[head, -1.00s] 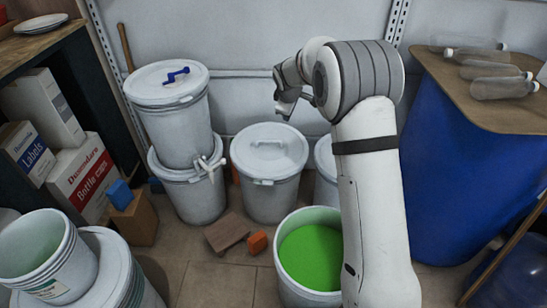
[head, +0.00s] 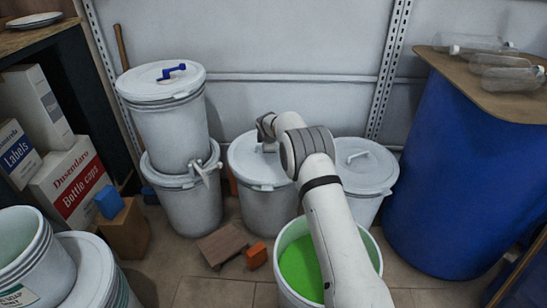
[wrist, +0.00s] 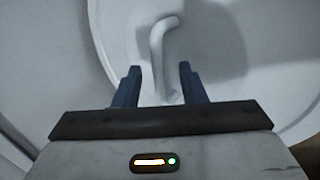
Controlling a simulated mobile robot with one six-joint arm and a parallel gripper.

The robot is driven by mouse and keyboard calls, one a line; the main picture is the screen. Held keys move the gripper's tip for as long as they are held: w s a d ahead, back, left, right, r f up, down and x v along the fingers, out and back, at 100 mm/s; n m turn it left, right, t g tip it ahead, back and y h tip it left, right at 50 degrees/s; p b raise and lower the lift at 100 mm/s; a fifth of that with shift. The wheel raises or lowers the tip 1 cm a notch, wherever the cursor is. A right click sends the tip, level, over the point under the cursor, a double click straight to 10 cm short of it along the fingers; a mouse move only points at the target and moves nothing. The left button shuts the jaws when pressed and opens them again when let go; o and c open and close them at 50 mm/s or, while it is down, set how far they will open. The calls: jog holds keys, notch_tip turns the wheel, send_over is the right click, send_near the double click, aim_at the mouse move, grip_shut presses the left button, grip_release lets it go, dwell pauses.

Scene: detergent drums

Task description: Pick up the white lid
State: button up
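A white lid (head: 242,163) lies on the middle drum (head: 264,211) by the back wall, partly hidden by my arm in the head view. In the wrist view, the lid (wrist: 115,30) fills much of the frame, and its raised handle (wrist: 157,42) runs down towards the gap between my fingers. My gripper (wrist: 160,70) is open, with a dark blue finger on each side of the handle's line. No contact with the handle shows. In the head view my gripper is over this lid, mostly hidden behind my wrist.
Stacked drums (head: 168,130) stand to the left, the upper with a blue-handled lid. Another lidded drum (head: 365,166) stands to the right. An open tub of green stuff (head: 299,268) is below my arm. A blue barrel (head: 446,165) stands at the far right.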

jog(key=shift+w+f, duration=0.35)
jog(key=shift+f, duration=0.05)
jog(key=shift+c, duration=0.5)
grip_shut()
jog(key=shift+r, duration=0.1)
